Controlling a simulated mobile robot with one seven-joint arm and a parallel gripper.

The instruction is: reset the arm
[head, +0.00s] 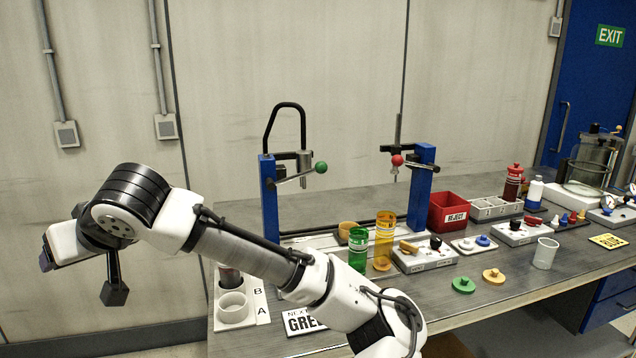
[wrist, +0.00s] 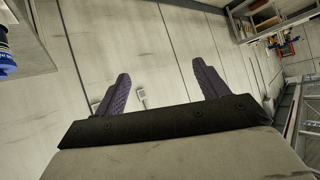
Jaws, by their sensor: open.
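My gripper (head: 80,279) is at the left of the head view, off the left end of the bench and in front of the wall. Its fingers are apart with nothing between them. The wrist view also shows my gripper (wrist: 160,90) with two purple ridged fingers spread wide, and only wall and conduit boxes beyond them. My white arm reaches from the bottom middle up to the left and bends down at the wrist. It hides part of the bench's left front.
The metal bench (head: 500,285) holds two blue-post presses, a green cup (head: 358,250), an amber cup (head: 385,235), a red REJECT bin (head: 448,212), a clear beaker (head: 545,253) and a white tray (head: 234,306) marked A and B. Free room lies left of the bench.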

